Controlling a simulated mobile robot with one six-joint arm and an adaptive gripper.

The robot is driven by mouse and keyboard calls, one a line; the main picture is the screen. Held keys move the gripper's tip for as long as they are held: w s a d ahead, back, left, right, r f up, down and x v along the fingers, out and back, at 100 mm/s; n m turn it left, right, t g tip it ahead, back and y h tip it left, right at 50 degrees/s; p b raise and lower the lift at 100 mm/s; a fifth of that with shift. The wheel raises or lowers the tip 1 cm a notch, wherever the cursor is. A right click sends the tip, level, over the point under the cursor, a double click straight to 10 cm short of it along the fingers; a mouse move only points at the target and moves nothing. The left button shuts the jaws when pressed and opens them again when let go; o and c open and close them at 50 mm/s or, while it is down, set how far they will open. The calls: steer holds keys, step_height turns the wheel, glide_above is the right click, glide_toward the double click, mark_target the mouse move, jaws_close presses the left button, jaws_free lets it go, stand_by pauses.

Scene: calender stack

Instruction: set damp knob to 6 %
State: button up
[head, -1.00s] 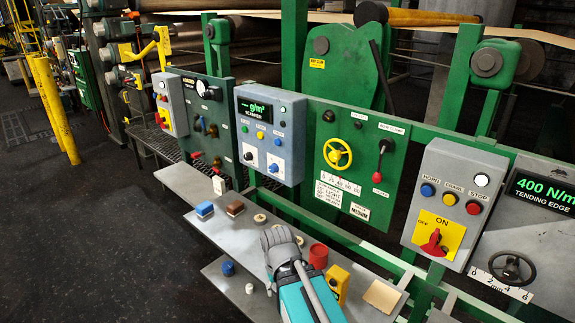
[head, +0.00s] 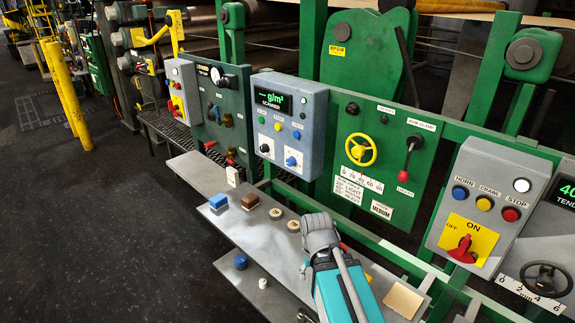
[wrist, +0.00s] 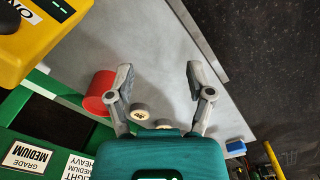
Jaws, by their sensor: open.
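The grey-blue scanner box (head: 288,100) stands in the middle of the head view. It carries a black knob (head: 265,148) and a blue knob (head: 291,161) on white plates. Their labels and scales are too small to read, so I cannot tell which is the damp knob or its setting. My gripper (head: 319,222) is over the grey shelf, below and to the right of the box, apart from both knobs. In the wrist view my gripper (wrist: 158,72) is open, with its two fingers apart and nothing between their tips.
A red cup (wrist: 98,92) shows beside a finger. Right of the box is a green panel with a yellow handwheel (head: 361,149) and red-knobbed lever (head: 406,174).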

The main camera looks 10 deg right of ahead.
steer(key=shift+o, duration=0.4)
steer(key=shift+w+f, duration=0.1)
steer(key=shift+w, duration=0.2)
steer(key=n+t+h+b, duration=1)
steer(key=n+h, duration=0.5)
steer(key=n, duration=1.3)
glide_toward(289, 164)
steer(key=s+a, duration=0.1)
steer(key=s+a+p, duration=0.1)
steer(key=shift+s+a+t, duration=0.2)
steer(key=shift+a+t, duration=0.1)
steer(key=shift+a, duration=0.05)
steer(key=x, duration=1.4)
steer(key=shift+w+a+f, duration=0.1)
steer(key=shift+f, duration=0.15)
